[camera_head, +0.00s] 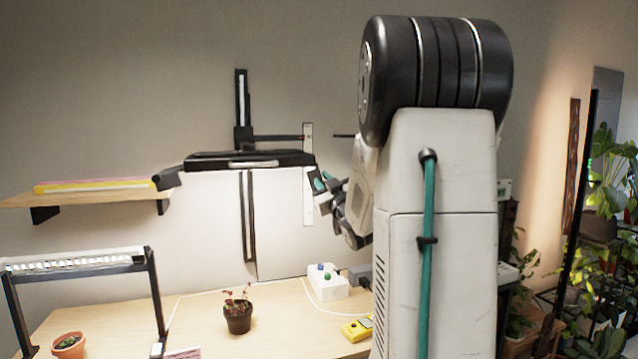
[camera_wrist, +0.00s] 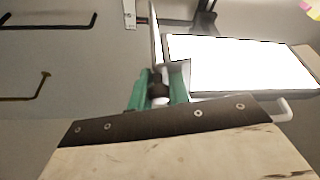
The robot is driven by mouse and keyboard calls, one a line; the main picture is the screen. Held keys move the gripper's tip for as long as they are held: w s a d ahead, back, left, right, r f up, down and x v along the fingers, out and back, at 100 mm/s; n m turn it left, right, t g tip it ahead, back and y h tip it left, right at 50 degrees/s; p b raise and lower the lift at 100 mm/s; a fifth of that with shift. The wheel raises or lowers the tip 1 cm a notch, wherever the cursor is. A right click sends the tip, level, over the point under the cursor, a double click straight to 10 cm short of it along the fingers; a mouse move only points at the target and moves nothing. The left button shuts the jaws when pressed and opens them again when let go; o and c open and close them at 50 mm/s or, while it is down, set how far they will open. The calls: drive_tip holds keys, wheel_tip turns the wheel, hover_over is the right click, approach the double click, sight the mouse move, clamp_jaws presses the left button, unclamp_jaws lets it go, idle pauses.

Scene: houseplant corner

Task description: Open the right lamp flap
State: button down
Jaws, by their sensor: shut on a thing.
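The black lamp (camera_head: 215,162) hangs level above the bench in the head view, with a pale handle on its front. In the wrist view its glowing white panel (camera_wrist: 240,65) is at the upper right. The right lamp flap (camera_wrist: 155,35) shows there as a thin, nearly edge-on plate at the panel's left side. My gripper (camera_wrist: 159,92), with green fingers, is shut on a small dark part at the near end of this flap. In the head view my gripper (camera_head: 322,184) is at the lamp's right end, and the flap is hard to make out behind it.
A shelf (camera_head: 100,196) is left of the lamp. Below, the bench holds a dark plant pot (camera_head: 238,318), a white box with knobs (camera_head: 327,284), a yellow device (camera_head: 357,329) and a terracotta pot (camera_head: 68,348) under a lit frame (camera_head: 75,263). Wall hooks (camera_wrist: 40,88) show in the wrist view.

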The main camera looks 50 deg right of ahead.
drive_tip(key=shift+s+d+r+n+g+y, duration=0.25)
drive_tip(key=shift+d+r+n+y, duration=0.5)
drive_tip(key=shift+n, duration=1.6)
drive_tip(key=shift+s+d+r+n+g+y, duration=0.25)
drive_tip(key=shift+n+y, duration=0.85)
drive_tip(key=shift+n, duration=1.2)
drive_tip(key=shift+s+d+r+n+g+y, duration=0.1)
drive_tip(key=shift+s+d+r+n+y, duration=0.45)
drive_tip(key=shift+n, duration=1.8)
drive_tip(key=shift+w+a+r+y, duration=0.1)
drive_tip(key=shift+w+a+y, duration=0.15)
drive_tip(key=shift+y, duration=0.25)
drive_tip(key=c, duration=1.3)
unclamp_jaws()
drive_tip(key=shift+c, duration=0.2)
drive_tip(key=s+a, duration=0.1)
drive_tip(key=s, duration=0.6)
drive_tip(key=shift+s+a+f, duration=0.15)
drive_tip(key=shift+s+f, duration=0.15)
drive_tip(key=shift+f, duration=0.05)
